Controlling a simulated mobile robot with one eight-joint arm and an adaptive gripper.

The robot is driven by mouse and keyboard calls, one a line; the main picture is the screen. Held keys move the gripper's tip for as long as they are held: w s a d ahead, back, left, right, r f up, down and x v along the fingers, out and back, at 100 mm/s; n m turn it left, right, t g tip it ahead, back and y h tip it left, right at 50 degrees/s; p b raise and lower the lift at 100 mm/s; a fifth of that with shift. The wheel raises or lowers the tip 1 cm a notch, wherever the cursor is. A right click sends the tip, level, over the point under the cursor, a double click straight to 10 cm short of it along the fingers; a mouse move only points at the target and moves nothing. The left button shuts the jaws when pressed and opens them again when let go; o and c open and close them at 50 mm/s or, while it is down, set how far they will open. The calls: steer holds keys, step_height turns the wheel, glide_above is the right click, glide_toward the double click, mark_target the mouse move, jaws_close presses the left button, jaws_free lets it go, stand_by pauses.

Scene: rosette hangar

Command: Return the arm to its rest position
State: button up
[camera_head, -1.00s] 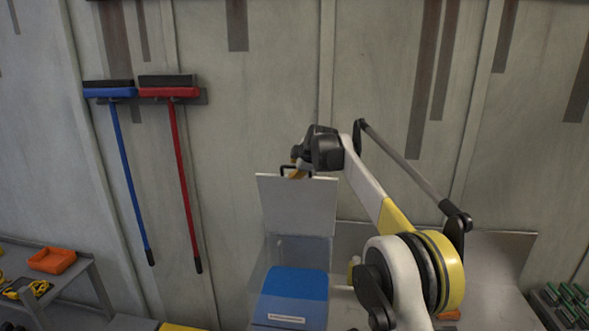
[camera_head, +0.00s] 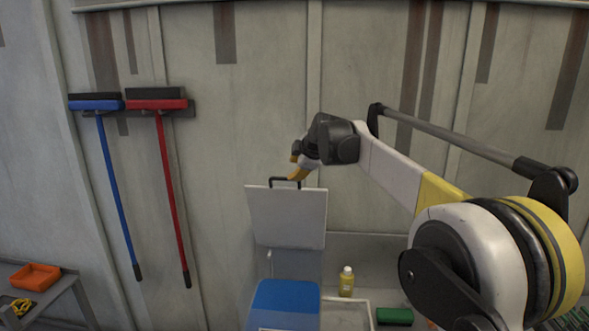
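My arm reaches from the lower right toward the middle of the head view. My gripper (camera_head: 297,168), with yellow-orange fingers, is at its far end. It is just above and beside the black handle (camera_head: 285,182) of a raised grey-white lid (camera_head: 286,217). I cannot tell whether the fingers touch the handle, or how far apart the fingertips are. The lid stands upright behind a blue box (camera_head: 285,302).
A yellow bottle (camera_head: 346,282) and a green block (camera_head: 394,316) sit right of the blue box. A blue broom (camera_head: 117,190) and a red broom (camera_head: 172,190) hang on the wall. An orange tray (camera_head: 35,277) is on a side table at left.

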steer(key=s+d+f+m+h+b, duration=0.1)
steer(key=s+d+f+m+b, duration=0.2)
steer(key=s+d+f+b, duration=0.3)
steer(key=s+d+f+m+b, duration=0.3)
steer(key=s+d+f+b, duration=0.15)
steer(key=s, duration=0.45)
steer(key=s+d+f+m+h+b, duration=0.1)
steer(key=s+d+f+m+b, duration=0.2)
steer(key=s+d+f+b, duration=0.25)
steer(key=s+d+f+m+h+b, duration=0.1)
steer(key=s+d+f+m+b, duration=0.2)
steer(key=s+f, duration=0.6)
steer(key=s+d+f+m+g+h+b, duration=0.1)
steer(key=s+d+f+m+b, duration=0.2)
steer(key=s+f+b, duration=0.4)
steer(key=s+d+f+m+g+b, duration=0.1)
steer(key=s+d+f+m+b, duration=0.2)
steer(key=s+f, duration=1)
step_height(320, 180, down, 2)
steer(key=shift+s+d+f+m+h+b, duration=0.15)
steer(key=shift+s+d+m+h+b, duration=0.2)
steer(key=shift+m+b, duration=0.65)
steer(key=shift+w+a, duration=0.15)
steer(key=shift+w, duration=0.05)
